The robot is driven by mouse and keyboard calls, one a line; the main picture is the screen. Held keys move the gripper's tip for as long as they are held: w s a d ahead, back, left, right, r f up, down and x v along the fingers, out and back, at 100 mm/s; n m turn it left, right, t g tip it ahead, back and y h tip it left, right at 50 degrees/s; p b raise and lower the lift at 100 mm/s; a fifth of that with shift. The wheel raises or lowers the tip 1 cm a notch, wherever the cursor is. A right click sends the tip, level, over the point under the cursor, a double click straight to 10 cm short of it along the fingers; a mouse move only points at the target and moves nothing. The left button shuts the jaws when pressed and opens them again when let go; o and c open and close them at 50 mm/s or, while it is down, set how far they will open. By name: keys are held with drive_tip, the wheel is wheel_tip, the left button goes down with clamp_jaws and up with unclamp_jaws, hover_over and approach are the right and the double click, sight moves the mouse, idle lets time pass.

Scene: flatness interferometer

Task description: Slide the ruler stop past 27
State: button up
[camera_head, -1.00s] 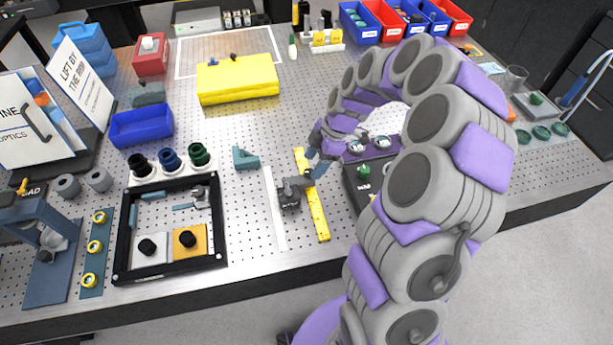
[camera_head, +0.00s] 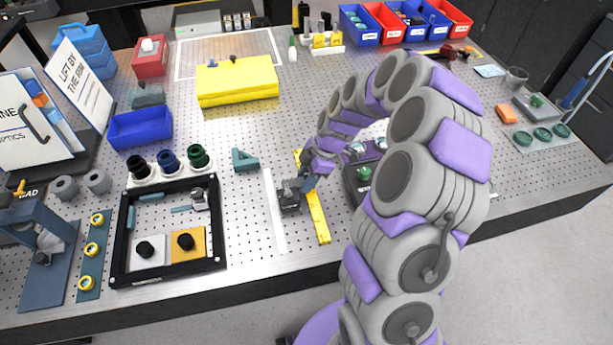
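The yellow ruler (camera_head: 318,222) lies on the perforated table, running from the back toward the front edge. A dark grey stop (camera_head: 289,201) sits at the ruler's left side, between it and a white strip (camera_head: 274,212). My gripper (camera_head: 303,186) reaches down from the right over the ruler and is at the stop's right side, touching or very close to it. The fingers are small and overlap the stop, so I cannot tell whether they are open or shut. The ruler's numbers are too small to read.
A black frame (camera_head: 118,248) with parts lies to the left. A dark box with a green knob (camera_head: 364,174) is close on the right, beside my arm. The table's front edge is near.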

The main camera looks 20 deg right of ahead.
clamp_jaws()
drive_tip(key=w, duration=0.3)
drive_tip(key=w+b, duration=0.1)
drive_tip(key=w, duration=0.3)
drive_tip(key=w+b, duration=0.1)
drive_tip(key=w, duration=0.3)
drive_tip(key=shift+d+f, duration=0.15)
drive_tip(key=shift+d, duration=0.2)
drive_tip(key=shift+w, duration=1.1)
drive_tip(key=shift+o, duration=2.1)
unclamp_jaws()
